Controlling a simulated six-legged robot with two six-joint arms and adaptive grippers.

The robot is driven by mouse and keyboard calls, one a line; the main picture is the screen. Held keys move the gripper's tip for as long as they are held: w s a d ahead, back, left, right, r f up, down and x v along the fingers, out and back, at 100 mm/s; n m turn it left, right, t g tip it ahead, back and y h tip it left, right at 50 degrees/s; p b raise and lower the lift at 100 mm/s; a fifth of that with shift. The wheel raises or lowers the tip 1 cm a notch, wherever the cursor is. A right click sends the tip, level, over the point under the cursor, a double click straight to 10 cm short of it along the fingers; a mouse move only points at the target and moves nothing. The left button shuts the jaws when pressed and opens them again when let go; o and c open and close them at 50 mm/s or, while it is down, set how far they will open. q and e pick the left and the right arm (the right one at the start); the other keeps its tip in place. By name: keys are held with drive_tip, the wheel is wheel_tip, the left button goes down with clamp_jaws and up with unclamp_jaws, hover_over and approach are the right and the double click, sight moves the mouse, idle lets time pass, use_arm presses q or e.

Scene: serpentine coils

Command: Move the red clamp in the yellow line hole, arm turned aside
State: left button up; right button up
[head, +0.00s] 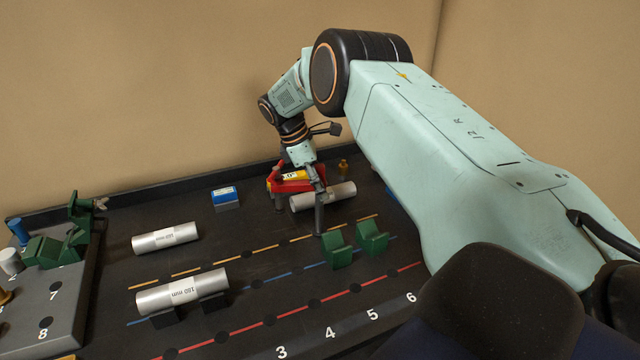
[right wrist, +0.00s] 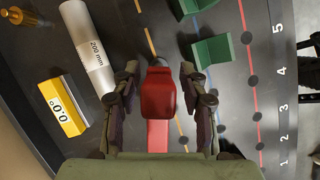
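The red clamp (right wrist: 158,97) lies between the two fingers of my right gripper (right wrist: 160,85) in the right wrist view, with a narrow gap visible on each side. In the head view the red clamp (head: 296,186) is partly hidden by my right gripper (head: 299,208), whose fingers point down around it. My right gripper looks open. The dashed yellow line (head: 186,273) with dark holes runs across the board; it also shows in the right wrist view (right wrist: 149,38). The clamp's foot and the hole under it are hidden. My left gripper is not in view.
A 200 mm cylinder (right wrist: 88,48) and a yellow display block (right wrist: 62,106) lie beside the clamp. Two green supports (head: 355,245) stand nearer the blue line. A 180 mm cylinder (head: 182,291) and another cylinder (head: 165,238) lie left. A blue block (head: 225,198) stands behind.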

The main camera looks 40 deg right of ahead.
drive_tip(key=shift+f, duration=0.15)
drive_tip(key=v, duration=1.2)
